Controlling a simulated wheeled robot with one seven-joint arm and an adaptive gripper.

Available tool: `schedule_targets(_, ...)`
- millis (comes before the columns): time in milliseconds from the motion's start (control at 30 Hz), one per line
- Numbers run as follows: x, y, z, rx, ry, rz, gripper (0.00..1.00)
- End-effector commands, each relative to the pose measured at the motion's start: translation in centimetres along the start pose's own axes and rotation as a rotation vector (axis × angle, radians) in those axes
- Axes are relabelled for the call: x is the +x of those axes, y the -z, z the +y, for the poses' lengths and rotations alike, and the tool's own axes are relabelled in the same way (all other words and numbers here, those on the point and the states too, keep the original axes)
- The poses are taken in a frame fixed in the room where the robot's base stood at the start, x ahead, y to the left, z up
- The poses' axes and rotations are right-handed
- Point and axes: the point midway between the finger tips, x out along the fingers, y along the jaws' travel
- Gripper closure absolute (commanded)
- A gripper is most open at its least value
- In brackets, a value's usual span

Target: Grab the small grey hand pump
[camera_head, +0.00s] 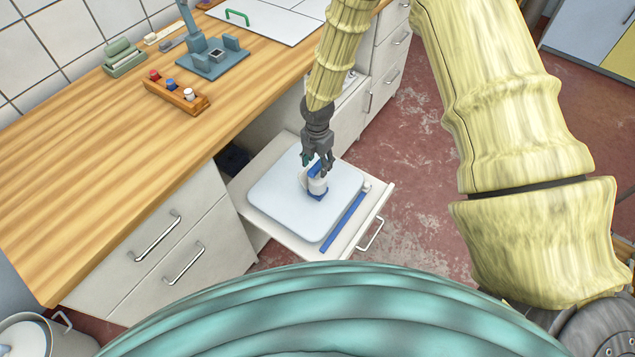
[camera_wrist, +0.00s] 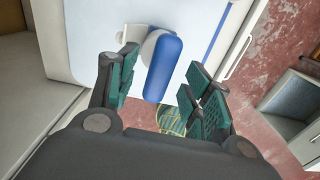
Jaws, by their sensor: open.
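A small item with a pale grey-white rounded body and a blue part (camera_head: 317,184) stands on a white board in the pulled-out drawer. It is the likely hand pump, but I cannot be sure. In the wrist view its blue part (camera_wrist: 163,68) is a long rounded slab, with the pale body (camera_wrist: 149,44) on its left. My gripper (camera_head: 318,166) points down over it, fingers open. In the wrist view my gripper (camera_wrist: 163,66) has one finger on each side of the item, with visible gaps. The fingers partly hide the item in the head view.
The white board (camera_head: 275,200) lies in the open drawer (camera_head: 380,205), with a blue strip (camera_head: 343,223) beside it. The wooden counter (camera_head: 120,120) is on the left, holding a grey-blue stand (camera_head: 212,60) and a small wooden rack (camera_head: 178,97).

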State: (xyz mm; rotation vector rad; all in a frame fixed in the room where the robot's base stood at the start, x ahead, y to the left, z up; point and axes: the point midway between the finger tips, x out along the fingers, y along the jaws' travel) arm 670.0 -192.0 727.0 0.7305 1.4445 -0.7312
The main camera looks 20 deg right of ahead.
Motion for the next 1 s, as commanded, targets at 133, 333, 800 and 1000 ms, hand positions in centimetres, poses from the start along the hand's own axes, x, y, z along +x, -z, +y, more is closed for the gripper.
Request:
schedule_targets(133,1.5,0.0,-0.1,0.000,0.002,0.001,0.50)
schedule_targets(333,2.6,0.0,0.0,0.000,0.000,0.001,0.50)
schedule_targets(800,2.7,0.0,0.0,0.000,0.000,0.000,0.88)
schedule_targets(1000,2.6,0.0,0.0,0.000,-0.001,0.000,1.00)
